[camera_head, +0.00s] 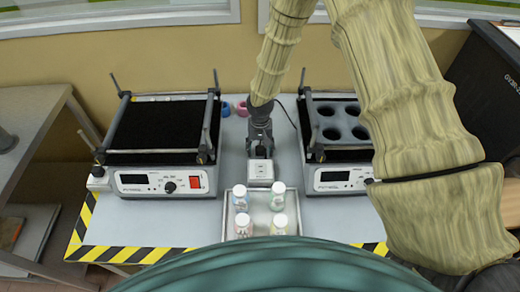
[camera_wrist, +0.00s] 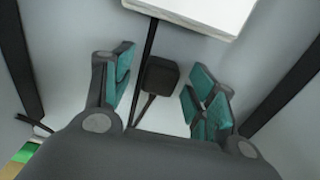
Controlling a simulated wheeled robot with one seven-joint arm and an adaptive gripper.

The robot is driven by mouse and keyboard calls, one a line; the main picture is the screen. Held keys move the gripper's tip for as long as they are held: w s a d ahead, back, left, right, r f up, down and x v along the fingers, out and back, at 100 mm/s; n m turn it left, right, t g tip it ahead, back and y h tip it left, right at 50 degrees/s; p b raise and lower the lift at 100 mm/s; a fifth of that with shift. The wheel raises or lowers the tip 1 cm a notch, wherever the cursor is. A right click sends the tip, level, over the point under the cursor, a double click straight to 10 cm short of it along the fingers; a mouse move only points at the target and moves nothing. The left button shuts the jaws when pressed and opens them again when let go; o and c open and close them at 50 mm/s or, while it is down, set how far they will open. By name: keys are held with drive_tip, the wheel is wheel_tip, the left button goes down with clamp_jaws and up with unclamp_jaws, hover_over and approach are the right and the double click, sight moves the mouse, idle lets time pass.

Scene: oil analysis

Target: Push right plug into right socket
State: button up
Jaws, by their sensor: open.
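The right plug (camera_wrist: 160,76) is a small black block with a cord. In the wrist view it lies between the two teal-padded fingers of my gripper (camera_wrist: 160,88), with visible gaps on both sides. My gripper (camera_head: 260,148) points down between the two devices in the head view, open and holding nothing. The right socket (camera_head: 260,170) is a white block just in front of it. A white block at the top edge of the wrist view (camera_wrist: 198,10) appears to be this socket. In the head view the plug is hidden or too small to make out.
The left device (camera_head: 160,183) and right device (camera_head: 336,177) flank my gripper. A metal tray (camera_head: 260,212) with several capped bottles stands in front of the socket. A white block (camera_head: 98,182) sits beside the left device. Blue and pink rings lie behind.

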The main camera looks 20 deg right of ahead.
sight(260, 148)
drive_tip(key=shift+f, duration=0.15)
drive_tip(key=c, duration=1)
drive_tip(key=shift+c, duration=0.2)
drive_tip(key=shift+r+b, duration=1.15)
drive_tip(key=shift+r, duration=3.9)
